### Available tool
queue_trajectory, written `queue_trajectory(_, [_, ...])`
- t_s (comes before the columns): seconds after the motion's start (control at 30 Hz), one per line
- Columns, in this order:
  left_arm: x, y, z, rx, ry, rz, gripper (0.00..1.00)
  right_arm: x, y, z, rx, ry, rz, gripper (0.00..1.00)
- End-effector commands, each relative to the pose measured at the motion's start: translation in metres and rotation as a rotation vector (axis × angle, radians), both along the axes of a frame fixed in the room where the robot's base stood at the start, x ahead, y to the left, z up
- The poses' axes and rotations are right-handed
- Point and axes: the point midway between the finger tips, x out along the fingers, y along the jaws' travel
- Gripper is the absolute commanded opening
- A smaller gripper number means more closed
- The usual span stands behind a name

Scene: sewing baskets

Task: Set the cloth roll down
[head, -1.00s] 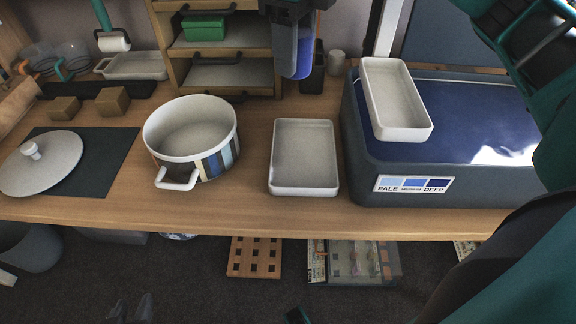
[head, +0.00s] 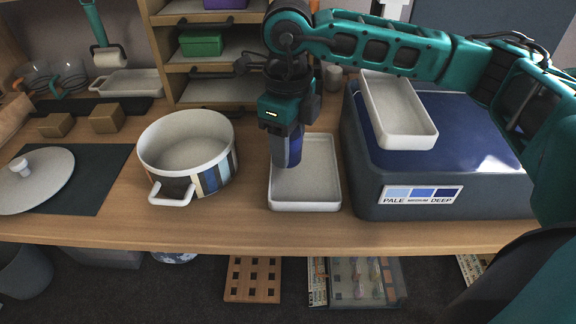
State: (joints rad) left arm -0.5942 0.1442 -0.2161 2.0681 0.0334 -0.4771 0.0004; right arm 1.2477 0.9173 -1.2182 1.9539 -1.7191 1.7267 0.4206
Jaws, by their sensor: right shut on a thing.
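The cloth roll (head: 287,150) is a blue upright cylinder, darker on its right side. My right gripper (head: 286,128) points down and is shut on its upper part. The roll's lower end is over the back left part of a shallow white tray (head: 306,204) on the table. I cannot tell if it touches the tray floor. The fingertips are partly hidden by the gripper body and the roll. My left gripper is not in view.
A striped white pot (head: 215,175) stands left of the tray. A large blue-topped box (head: 450,165) with a pale-to-deep label stands right, bearing another white tray (head: 398,110). Wooden shelves (head: 215,68) stand behind. The table front (head: 240,230) is clear.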

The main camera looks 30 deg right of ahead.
Motion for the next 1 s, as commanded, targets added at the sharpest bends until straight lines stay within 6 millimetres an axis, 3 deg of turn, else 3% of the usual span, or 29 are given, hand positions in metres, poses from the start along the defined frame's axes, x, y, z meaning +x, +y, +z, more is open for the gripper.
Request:
queue_trajectory(0.3, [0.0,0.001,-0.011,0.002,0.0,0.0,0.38,0.0,0.0,-0.051,-0.001,0.002,0.0,0.13])
queue_trajectory(0.77, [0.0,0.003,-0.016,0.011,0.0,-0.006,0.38,0.0,0.0,-0.059,-0.001,0.001,0.0,0.13])
queue_trajectory(0.8, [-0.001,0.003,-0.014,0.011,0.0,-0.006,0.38,0.0,0.0,-0.057,-0.001,0.001,0.0,0.51])
queue_trajectory(0.9, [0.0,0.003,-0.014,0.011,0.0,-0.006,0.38,0.0,0.0,-0.057,-0.001,0.001,0.0,0.58])
queue_trajectory(1.0, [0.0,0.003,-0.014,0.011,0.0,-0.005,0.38,0.0,0.0,-0.057,-0.001,0.001,0.0,0.58])
